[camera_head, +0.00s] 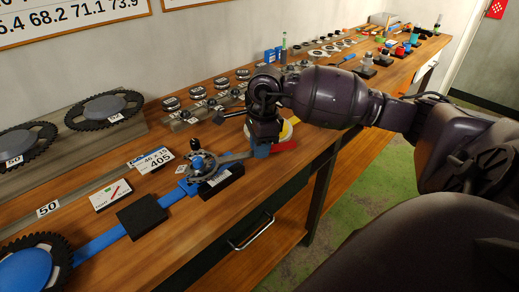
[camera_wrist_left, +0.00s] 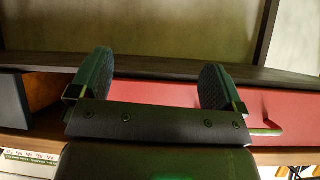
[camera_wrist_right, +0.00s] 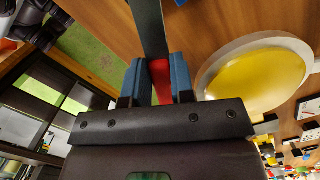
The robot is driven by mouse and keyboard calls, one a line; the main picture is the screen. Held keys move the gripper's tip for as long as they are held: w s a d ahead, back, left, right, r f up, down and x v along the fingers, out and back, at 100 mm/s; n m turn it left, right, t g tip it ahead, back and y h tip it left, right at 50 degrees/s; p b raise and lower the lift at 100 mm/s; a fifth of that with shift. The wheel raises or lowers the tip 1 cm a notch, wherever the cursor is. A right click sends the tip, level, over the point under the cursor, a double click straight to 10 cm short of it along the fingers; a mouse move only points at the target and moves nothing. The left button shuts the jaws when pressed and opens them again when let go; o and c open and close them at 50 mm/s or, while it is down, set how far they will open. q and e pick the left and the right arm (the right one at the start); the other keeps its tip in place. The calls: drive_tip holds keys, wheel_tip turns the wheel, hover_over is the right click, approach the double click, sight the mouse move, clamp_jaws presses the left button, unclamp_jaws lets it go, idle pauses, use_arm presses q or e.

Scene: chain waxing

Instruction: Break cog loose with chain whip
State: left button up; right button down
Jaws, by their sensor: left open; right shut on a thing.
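The cog (camera_head: 203,164) sits on a blue fixture (camera_head: 187,187) at the bench's front edge, with a black knob on top. The chain whip's grey bar (camera_head: 233,157) runs right from the cog to my right gripper (camera_head: 261,148). Its red handle (camera_head: 284,146) shows beyond the fingers. In the right wrist view the gripper (camera_wrist_right: 160,82) is shut on the red handle (camera_wrist_right: 161,70), with the dark bar (camera_wrist_right: 150,25) extending away. The chain's wrap around the cog is too small to make out. My left gripper (camera_wrist_left: 158,85) is open and empty in the left wrist view.
A yellow disc with a white rim (camera_wrist_right: 257,75) lies close to the right gripper. Black blocks (camera_head: 142,215) and label cards (camera_head: 111,195) lie left of the cog. Large chainrings (camera_head: 104,108) stand at the back left. Several small parts line the bench behind.

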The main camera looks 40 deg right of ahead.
drive_tip(key=shift+w+d+n+b, duration=0.2)
drive_tip(key=shift+w+n+b, duration=0.15)
drive_tip(key=shift+w+n, duration=0.1)
drive_tip(key=shift+w, duration=0.1)
drive_tip(key=shift+w+d+f+n+b, duration=0.15)
drive_tip(key=shift+w+n+b, duration=0.1)
drive_tip(key=shift+w+b, duration=0.2)
drive_tip(key=shift+s+r, duration=0.1)
drive_tip(key=shift+r, duration=0.1)
drive_tip(key=shift+s+a+m+p, duration=0.2)
drive_tip(key=shift+s+m+p, duration=0.2)
drive_tip(key=shift+s, duration=0.15)
drive_tip(key=shift+r, duration=0.15)
